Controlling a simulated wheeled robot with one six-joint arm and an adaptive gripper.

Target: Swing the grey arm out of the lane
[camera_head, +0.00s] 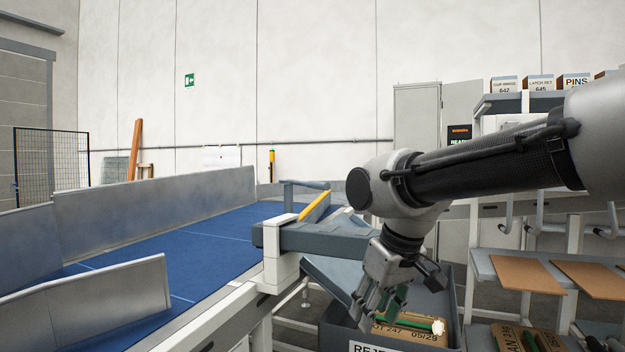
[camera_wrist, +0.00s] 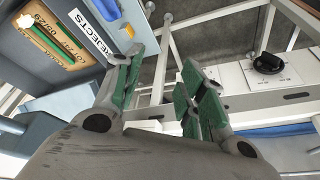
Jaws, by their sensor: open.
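The grey arm (camera_head: 325,238) is in the head view, at the near right end of the blue belt lane. It is a thick slate-grey bar beside a white post (camera_head: 281,262). A grey piece with a yellow strip (camera_head: 314,207) runs back from it over the belt's edge. My gripper (camera_head: 378,308) hangs to the right of the grey arm and below it, pointing down, apart from it. In the wrist view my gripper (camera_wrist: 160,88) is open, with green pads and nothing between them. My wrist hides part of the grey arm's right end. I cannot clearly make it out in the wrist view.
The blue belt (camera_head: 175,258) has metal side walls and looks empty. A grey reject bin (camera_head: 340,333) holding a brown package (camera_head: 415,331) is below my gripper; its label shows in the wrist view (camera_wrist: 92,35). A black knob (camera_wrist: 268,63) is on a white panel. Shelves (camera_head: 520,268) stand right.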

